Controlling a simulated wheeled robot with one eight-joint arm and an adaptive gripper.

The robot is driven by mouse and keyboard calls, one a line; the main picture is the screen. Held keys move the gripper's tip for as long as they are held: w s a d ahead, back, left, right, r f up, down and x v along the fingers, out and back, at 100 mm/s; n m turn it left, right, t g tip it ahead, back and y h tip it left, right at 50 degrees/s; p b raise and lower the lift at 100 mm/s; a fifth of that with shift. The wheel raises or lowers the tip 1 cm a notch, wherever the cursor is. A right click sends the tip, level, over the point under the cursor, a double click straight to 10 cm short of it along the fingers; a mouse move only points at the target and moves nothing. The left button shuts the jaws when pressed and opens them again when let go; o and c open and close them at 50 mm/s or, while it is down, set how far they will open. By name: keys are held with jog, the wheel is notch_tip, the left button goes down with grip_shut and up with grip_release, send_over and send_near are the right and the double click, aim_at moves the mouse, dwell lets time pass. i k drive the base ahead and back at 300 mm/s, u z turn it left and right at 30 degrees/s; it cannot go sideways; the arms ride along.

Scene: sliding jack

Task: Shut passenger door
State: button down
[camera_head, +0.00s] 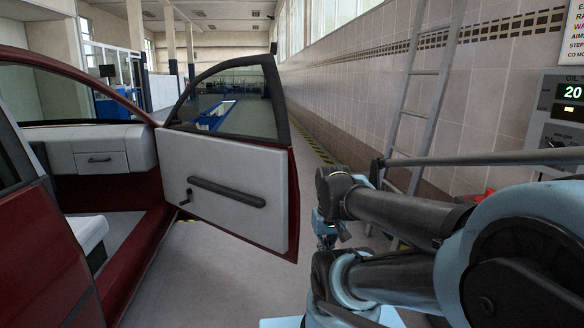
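The passenger door (228,190) of a dark red car stands wide open in the middle of the view. Its light grey inner panel faces me, with a dark armrest bar (227,192) and a small window crank (186,198). The door window (231,103) is framed in black. The door opening (120,230) is on the left, with the dashboard and glove box (99,161) showing inside. My gripper (326,238) is just right of the door's free edge, apart from it in the picture. It is small and partly hidden by my arm, so its finger state is unclear.
A tiled wall (370,75) runs along the right, with a ladder (421,95) leaning on it and a control panel (566,108) at the far right. Grey floor (205,285) is clear below the door. Pillars and workshop equipment stand far behind.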

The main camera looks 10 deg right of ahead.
aim_at(246, 188)
jog(key=i, duration=1)
